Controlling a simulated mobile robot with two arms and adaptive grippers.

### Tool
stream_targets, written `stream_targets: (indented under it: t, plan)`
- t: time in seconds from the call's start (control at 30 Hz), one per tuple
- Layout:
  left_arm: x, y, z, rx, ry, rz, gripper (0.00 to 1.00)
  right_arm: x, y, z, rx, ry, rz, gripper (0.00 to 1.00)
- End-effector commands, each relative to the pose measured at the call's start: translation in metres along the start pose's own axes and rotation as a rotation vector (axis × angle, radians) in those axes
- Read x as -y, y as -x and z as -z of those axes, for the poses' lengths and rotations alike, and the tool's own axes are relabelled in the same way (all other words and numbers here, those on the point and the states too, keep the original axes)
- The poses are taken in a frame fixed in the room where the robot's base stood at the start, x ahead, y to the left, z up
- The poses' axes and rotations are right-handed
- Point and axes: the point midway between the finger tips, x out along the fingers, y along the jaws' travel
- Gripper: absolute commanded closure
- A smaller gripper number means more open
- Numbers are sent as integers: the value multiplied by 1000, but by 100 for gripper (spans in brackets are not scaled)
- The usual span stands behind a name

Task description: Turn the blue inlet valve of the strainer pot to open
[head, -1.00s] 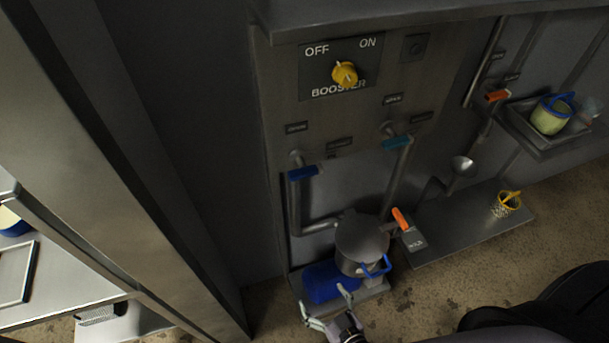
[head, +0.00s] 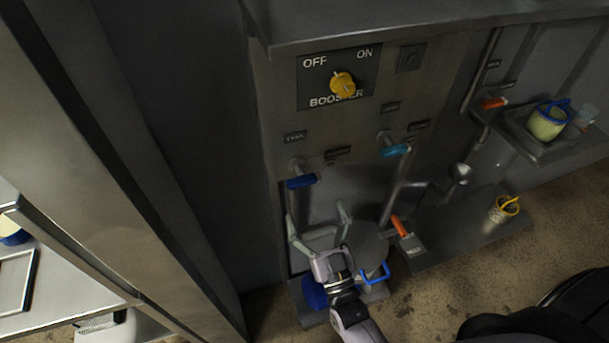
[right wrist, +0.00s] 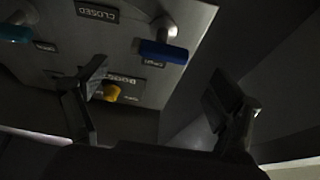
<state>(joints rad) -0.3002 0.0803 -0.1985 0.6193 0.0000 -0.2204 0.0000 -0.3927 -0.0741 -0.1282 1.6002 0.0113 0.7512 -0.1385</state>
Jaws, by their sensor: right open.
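The dark blue valve handle (head: 301,182) sits on the panel above the strainer pot (head: 367,240), lying nearly level and pointing right. In the right wrist view the blue handle (right wrist: 163,52) shows above the space between the fingers. My right gripper (head: 316,222) is open and empty below the handle, apart from it, with its fingers pointing up toward it. Its spread fingers also show in the right wrist view (right wrist: 157,85). My gripper and arm partly hide the pot and the pipe beside it. My left gripper is not in view.
A teal valve handle (head: 395,151) is to the right. A yellow booster knob (head: 342,83) is above. An orange handle (head: 398,226) is beside the pot, whose blue bail (head: 375,275) hangs in front. A tall metal post (head: 110,180) stands left.

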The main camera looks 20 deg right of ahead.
Motion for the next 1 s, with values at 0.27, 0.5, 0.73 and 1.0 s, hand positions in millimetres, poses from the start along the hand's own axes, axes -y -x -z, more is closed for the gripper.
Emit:
stream_targets:
  t: [0.27, 0.5, 0.73, 1.0]
  plan:
    - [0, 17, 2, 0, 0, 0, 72, 0, -56, 2, -1, -1, 0, 13]
    - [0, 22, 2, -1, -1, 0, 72, 0, -77, 0, 1, -1, 0, 13]
    - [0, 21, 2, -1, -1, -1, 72, 0, -79, -1, 2, -1, 0, 13]
    - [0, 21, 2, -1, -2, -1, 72, 0, -78, -1, 2, -1, 0, 26]
